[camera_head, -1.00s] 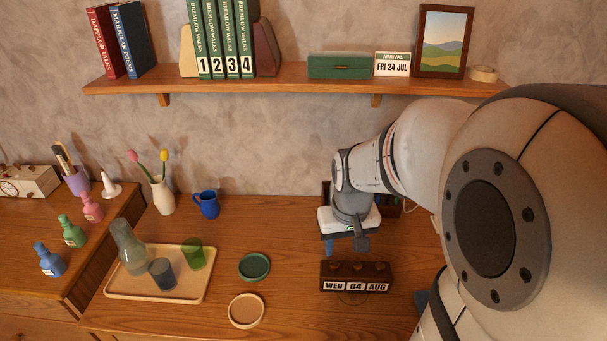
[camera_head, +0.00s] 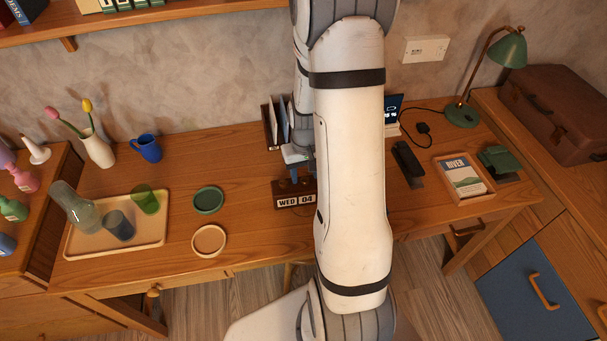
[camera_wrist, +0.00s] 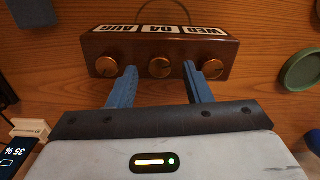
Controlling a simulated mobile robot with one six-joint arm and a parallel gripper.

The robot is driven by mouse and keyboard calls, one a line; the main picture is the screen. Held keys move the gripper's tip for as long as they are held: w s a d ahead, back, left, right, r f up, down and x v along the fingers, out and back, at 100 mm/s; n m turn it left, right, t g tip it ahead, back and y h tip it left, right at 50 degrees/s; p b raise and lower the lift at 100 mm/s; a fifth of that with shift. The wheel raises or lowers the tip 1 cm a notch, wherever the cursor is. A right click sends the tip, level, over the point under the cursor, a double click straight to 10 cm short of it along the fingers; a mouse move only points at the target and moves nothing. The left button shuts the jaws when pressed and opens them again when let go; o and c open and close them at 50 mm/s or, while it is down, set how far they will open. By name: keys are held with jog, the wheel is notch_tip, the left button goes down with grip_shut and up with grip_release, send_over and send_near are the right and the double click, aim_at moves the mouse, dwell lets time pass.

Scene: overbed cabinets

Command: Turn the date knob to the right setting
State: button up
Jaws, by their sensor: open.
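The brown calendar block (camera_wrist: 160,45) appears upside down in the wrist view, reading WED 04 AUG. I cannot tell how deep the fingers reach. In the head view, the calendar block (camera_head: 284,203) shows WED 04; my arm hides its month end and most of the gripper.
A green round dish (camera_head: 208,199) and a pale one (camera_head: 209,240) lie left of the calendar. A tray (camera_head: 150,246) holds glassware. A letter rack (camera_head: 271,125) stands behind the calendar. A black object (camera_head: 408,163) and a boxed book (camera_head: 462,177) are to the right.

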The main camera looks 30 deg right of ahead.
jog(key=shift+f, duration=0.6)
grip_shut()
jog(key=shift+m+b, duration=0.5)
jog(key=shift+m, duration=0.3)
jog(key=shift+m+b, duration=0.45)
jog(key=shift+m, duration=1.15)
grip_release()
